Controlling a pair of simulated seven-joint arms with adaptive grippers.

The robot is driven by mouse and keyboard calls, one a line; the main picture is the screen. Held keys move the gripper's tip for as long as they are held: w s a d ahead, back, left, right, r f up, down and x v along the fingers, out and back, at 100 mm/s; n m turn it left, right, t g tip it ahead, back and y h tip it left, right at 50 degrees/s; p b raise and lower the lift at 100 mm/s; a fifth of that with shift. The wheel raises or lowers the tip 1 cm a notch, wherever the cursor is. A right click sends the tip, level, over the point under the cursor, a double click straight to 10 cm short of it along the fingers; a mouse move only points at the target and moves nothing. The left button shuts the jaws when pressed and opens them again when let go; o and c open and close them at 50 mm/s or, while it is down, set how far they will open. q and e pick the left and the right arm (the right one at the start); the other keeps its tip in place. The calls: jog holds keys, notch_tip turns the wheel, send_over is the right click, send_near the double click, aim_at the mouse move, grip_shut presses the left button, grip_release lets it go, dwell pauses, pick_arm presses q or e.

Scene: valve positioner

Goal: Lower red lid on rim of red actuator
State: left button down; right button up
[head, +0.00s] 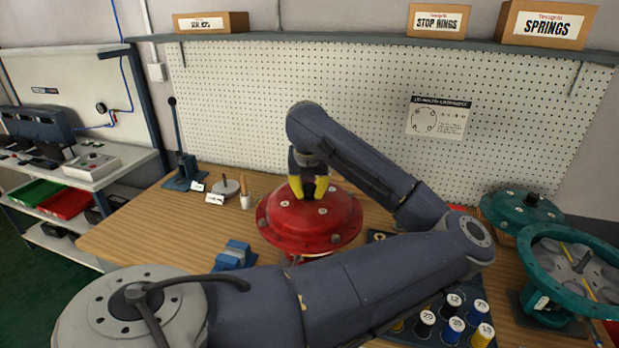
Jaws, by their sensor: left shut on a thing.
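The red lid (335,226), a round domed cover with bolts around its flange, is in the middle of the head view. My left gripper (309,189), with yellow fingertips, points down at the top of the lid and is shut on its raised centre part. The lid looks about level. Its front edge overhangs something pale and red just below, mostly hidden, so I cannot tell whether the lid touches a rim. The red actuator is not clearly visible; the lid and my left arm cover that area. My right gripper is not in view.
A teal lid (521,209) and an open teal housing (572,268) stand at the right. Numbered spools (455,325) are at the front right.

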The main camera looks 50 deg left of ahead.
pick_arm(q)
jog(key=c, duration=1.2)
grip_release()
jog(key=shift+f, duration=0.1)
jog(key=v, duration=1.2)
